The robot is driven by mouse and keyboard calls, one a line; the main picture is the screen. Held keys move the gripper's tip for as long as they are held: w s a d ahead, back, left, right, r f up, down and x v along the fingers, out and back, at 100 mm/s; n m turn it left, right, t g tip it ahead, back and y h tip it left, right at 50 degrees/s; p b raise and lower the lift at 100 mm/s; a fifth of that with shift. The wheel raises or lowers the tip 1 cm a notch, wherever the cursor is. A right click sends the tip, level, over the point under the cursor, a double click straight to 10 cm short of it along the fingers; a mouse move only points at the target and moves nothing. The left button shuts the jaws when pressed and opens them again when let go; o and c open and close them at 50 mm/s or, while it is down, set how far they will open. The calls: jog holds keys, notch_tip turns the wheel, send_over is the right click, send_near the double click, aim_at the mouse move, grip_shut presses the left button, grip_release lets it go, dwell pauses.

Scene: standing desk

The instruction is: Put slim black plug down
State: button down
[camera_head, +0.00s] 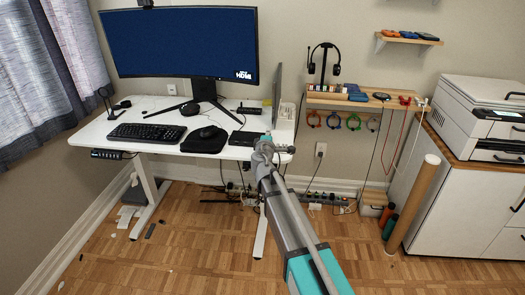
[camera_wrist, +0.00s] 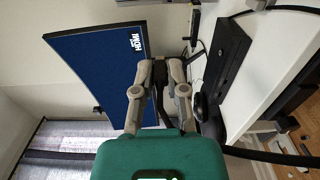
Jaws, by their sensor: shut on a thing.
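My gripper (camera_head: 266,146) is at the right front part of the white desk (camera_head: 168,150), by its right edge. In the wrist view, my gripper (camera_wrist: 160,72) has its two fingers close together around a small dark thing, which I take to be the slim black plug (camera_wrist: 160,77). Only a little of the plug shows between the fingers. In the head view my gripper hides it. I cannot tell whether the plug touches the desktop.
A black keyboard (camera_head: 148,133), a mouse pad with a mouse (camera_head: 208,133) and a flat black box (camera_head: 243,138) lie left of my gripper. The large monitor (camera_head: 180,42) stands behind. A wooden shelf (camera_head: 350,103) is to the right. Cables and power strips lie below.

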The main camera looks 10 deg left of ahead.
jog(key=w+f+b, duration=0.1)
jog(key=w+f, duration=0.1)
jog(key=w+a+f+b, duration=0.1)
jog(key=w+f+b, duration=0.1)
jog(key=w+a+f+b, duration=0.1)
jog(key=w+f+b, duration=0.1)
jog(key=shift+w+a+f, duration=0.1)
jog(key=shift+w+a, duration=0.1)
jog(key=shift+b, duration=0.3)
jog(key=shift+w+a+f+b, duration=0.15)
jog(key=shift+w+f+b, duration=0.3)
jog(key=shift+f+b, duration=0.2)
jog(key=shift+s+f+b, duration=0.1)
jog(key=shift+f+b, duration=1.25)
jog(key=shift+f, duration=0.15)
jog(key=c, duration=0.7)
grip_release()
